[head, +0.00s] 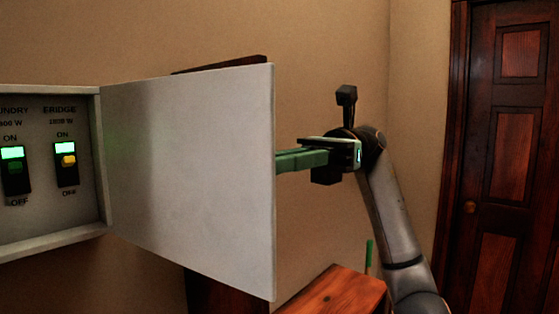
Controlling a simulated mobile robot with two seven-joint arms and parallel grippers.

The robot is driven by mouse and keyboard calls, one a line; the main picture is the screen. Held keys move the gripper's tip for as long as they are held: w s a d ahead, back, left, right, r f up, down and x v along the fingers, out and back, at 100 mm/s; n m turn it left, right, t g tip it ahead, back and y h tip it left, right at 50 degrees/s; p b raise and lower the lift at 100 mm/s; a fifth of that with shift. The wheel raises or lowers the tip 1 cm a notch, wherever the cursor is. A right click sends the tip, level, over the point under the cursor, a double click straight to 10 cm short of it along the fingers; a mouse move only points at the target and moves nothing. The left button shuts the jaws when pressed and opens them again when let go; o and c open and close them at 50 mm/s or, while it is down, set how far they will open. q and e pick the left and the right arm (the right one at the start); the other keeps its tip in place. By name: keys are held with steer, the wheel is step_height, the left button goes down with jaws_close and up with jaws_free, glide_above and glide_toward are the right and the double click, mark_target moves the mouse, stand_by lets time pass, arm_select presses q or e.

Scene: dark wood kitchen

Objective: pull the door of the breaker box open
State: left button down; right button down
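The breaker box (50,240) is at the left edge of the head view, with its grey front panel and switches exposed. Its white door (190,180) stands swung wide open, hinged at the box's right side. My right gripper (300,160) is at the door's free edge, its arm coming up from the lower right. Its green fingers point left and pass behind the door, so their tips are hidden. I cannot tell whether they touch the door or how far apart they are. My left gripper is not in view.
A reddish wooden furniture top (335,292) is below the door. A dark wooden room door (508,150) is at the right. Bare wall lies behind the arm.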

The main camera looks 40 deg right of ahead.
steer(key=shift+w+d, duration=0.3)
stand_by(0.4)
steer(key=c, duration=0.9)
jaws_free()
steer(key=shift+w+a, duration=0.1)
steer(key=shift+w, duration=0.1)
steer(key=shift+s, duration=0.1)
steer(key=shift+w+d+p, duration=0.1)
steer(key=shift+w+d, duration=0.05)
steer(key=shift+d, duration=1.95)
steer(key=shift+w+d+p, duration=0.1)
steer(key=shift+w+d, duration=0.05)
steer(key=shift+d, duration=1.95)
steer(key=shift+w+d+p, duration=0.1)
steer(key=shift+w+d, duration=0.05)
steer(key=shift+d, duration=1.95)
